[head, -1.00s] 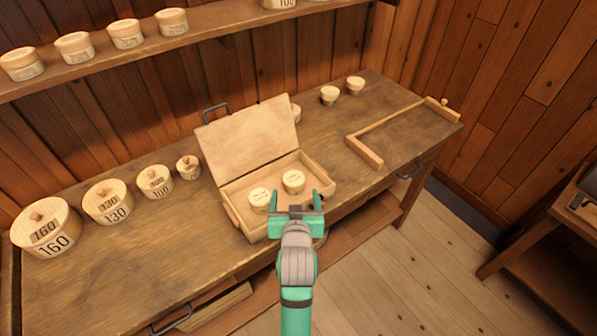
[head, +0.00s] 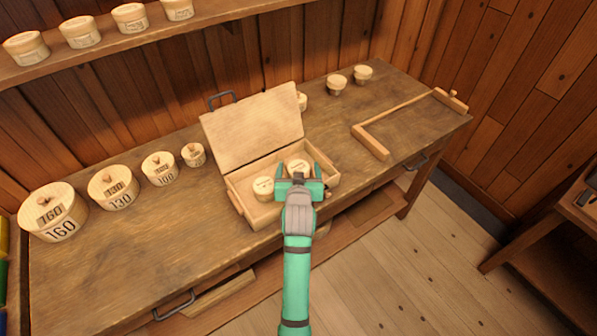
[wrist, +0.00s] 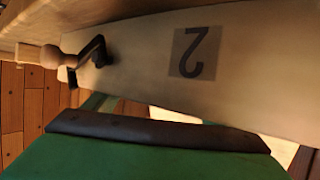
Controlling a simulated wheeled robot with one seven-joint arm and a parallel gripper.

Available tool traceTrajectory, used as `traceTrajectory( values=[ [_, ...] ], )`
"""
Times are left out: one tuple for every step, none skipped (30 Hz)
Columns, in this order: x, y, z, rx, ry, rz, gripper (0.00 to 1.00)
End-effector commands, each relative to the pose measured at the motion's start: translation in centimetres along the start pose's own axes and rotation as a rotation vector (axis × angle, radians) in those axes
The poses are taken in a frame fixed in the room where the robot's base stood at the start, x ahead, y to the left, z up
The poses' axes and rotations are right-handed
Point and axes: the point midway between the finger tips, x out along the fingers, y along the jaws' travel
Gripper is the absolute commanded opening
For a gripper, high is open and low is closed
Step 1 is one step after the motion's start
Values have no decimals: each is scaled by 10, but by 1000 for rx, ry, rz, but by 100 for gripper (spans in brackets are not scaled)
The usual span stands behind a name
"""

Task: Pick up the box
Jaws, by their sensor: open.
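The wooden box (head: 255,213) sits on the workbench with its hinged lid (head: 252,130) raised and tilted back. Two small round turned pieces, one at the left (head: 263,188) and one at the right (head: 299,167), are inside it. My gripper (head: 298,172) is open at the box's front side, right of its middle, its two fingers pointing toward the box and overlapping the right piece in the picture. The wrist view shows a pale wooden panel (wrist: 255,65) with an upside-down 2, a dark hook and a wooden knob. Contact with the box cannot be told.
Lidded round boxes marked 160 (head: 53,212), 130 (head: 113,188) and 100 (head: 160,169) stand left on the workbench (head: 150,245). A wooden frame-like tool (head: 372,143) lies to the right. Small pots (head: 337,85) stand behind. A shelf (head: 110,55) runs above.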

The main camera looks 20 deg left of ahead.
Motion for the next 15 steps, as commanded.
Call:
traceTrajectory(
  values=[
    [2, 0, 0, 0, -1, 0, 77],
    [3, 0, 0, 0, -1, 0, 77],
    [3, 0, 0, 0, -1, 0, 77],
    [3, 0, 0, 0, -1, 0, 77],
    [3, 0, 0, 0, -1, 0, 77],
    [3, 0, 0, 0, -1, 0, 77],
    [3, 0, 0, 0, -1, 0, 77],
    [3, 0, 0, 0, -1, 0, 77],
    [3, 0, 0, 0, -1, 0, 67],
    [3, 0, 0, 0, -1, 0, 60],
    [3, 0, 0, 0, -1, 0, 53],
    [3, 0, 0, 0, -1, 0, 44],
    [3, 0, 0, 0, -1, 0, 36],
    [3, 0, 0, 0, -1, 0, 33],
    [3, 0, 0, 0, -1, 0, 33]
  ],
)
